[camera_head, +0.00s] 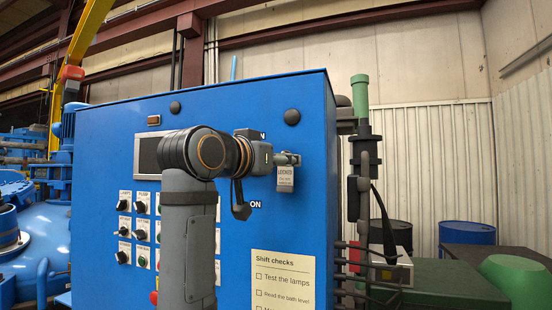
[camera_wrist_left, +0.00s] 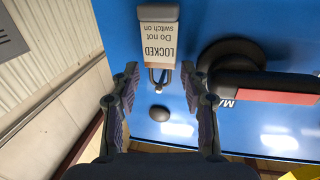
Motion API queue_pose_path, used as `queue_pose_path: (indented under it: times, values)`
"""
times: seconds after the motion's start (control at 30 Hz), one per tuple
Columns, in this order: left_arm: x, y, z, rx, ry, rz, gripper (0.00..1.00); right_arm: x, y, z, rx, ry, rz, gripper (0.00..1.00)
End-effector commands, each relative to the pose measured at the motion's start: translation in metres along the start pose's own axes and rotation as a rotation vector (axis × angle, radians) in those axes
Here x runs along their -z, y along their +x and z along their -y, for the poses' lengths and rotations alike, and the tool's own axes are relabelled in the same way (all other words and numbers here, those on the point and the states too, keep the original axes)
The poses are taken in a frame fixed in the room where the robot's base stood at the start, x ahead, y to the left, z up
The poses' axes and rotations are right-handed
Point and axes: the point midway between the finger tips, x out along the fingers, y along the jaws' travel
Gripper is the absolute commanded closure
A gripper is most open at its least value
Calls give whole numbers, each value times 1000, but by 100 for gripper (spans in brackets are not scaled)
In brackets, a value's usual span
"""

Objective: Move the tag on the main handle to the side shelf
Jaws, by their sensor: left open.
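The white tag (camera_head: 285,178), marked LOCKED, is in front of the blue cabinet's right part in the head view. In the left wrist view the tag (camera_wrist_left: 158,42) appears upside down with a metal loop at its lettered end. The main handle (camera_head: 240,208) is dark and partly behind my left wrist; its black and red grip (camera_wrist_left: 265,85) shows in the wrist view, right of the tag. My left gripper (camera_wrist_left: 159,72) is open, with its fingertips on either side of the loop; contact is unclear. The side shelf is not clearly identifiable. My right gripper is not in view.
Black wire bars (camera_head: 370,278) jut out beside the blue cabinet (camera_head: 105,140) at the right. A black and green upright device (camera_head: 360,130) stands above them. A checklist (camera_head: 283,280) is on the cabinet front.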

Motion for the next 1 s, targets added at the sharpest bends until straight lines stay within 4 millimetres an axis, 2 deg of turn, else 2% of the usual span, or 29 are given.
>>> queue_pose_path:
  times: [0.07,0.3,0.4,1.0]
  values:
    - [0,0,0,0,0,0,55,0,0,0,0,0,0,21]
    - [0,0,0,0,0,0,87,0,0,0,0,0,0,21]
    - [0,0,0,0,0,0,97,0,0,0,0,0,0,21]
    - [9,0,0,0,0,0,97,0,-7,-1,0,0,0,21]
